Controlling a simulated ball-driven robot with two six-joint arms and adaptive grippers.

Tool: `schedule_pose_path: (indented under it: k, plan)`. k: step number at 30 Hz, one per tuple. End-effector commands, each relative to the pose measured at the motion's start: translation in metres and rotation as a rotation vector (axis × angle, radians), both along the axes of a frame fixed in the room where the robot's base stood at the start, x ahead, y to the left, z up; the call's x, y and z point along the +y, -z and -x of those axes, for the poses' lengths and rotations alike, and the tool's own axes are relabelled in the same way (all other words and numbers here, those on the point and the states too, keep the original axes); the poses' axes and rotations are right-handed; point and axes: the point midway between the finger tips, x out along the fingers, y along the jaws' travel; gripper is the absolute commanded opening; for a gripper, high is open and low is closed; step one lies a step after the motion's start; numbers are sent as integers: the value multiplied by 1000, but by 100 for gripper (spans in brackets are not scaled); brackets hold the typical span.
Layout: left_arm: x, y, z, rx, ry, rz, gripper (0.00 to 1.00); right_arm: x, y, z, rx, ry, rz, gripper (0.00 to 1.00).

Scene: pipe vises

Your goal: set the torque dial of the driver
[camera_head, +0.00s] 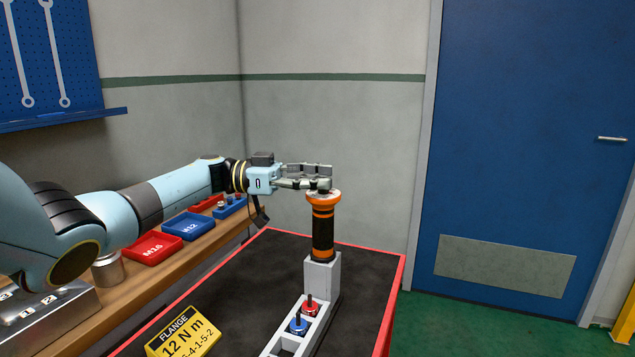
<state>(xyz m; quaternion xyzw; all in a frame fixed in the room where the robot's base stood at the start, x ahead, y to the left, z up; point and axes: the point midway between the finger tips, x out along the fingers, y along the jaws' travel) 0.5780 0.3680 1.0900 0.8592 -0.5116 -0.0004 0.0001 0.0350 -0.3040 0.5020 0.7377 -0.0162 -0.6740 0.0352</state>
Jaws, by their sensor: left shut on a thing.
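The driver (323,228) has a black grip with orange bands and stands upright in a grey block of the holder (322,275). Its wide orange top (323,196) carries the dial, whose markings are too small to read. My left gripper (325,180) comes in level from the left at the top of the driver. Its fingers are shut on the driver's top end and hide most of it. A yellow sign (183,335) at the front reads "FLANGE 12 N m", with a partly cut-off number line below. My right gripper is not in view.
The holder also bears a red-topped piece (310,307) and a blue-topped piece (298,325). A red-rimmed black mat (365,275) lies under it. Red M16 (152,248) and blue M12 (188,226) trays stand on the wooden bench at left. The mat's right side is clear.

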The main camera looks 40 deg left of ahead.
Motion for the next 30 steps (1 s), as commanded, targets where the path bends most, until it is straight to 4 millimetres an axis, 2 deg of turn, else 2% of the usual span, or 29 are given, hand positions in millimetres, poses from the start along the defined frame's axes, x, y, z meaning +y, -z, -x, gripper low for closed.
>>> schedule_pose_path:
  k: [1,2,6,8,15,19,30]
  plan:
    - [0,1,0,1,0,0,0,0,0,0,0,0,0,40]
    - [0,1,0,1,0,0,26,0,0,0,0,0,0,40]
    - [0,1,0,1,0,0,44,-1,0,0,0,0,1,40]
    - [0,0,0,0,-1,0,50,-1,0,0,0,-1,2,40]
    - [1,0,0,0,-1,0,50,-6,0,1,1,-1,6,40]
    - [10,1,5,1,-2,-2,50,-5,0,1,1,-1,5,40]
    - [78,1,41,2,-4,-1,50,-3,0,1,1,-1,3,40]
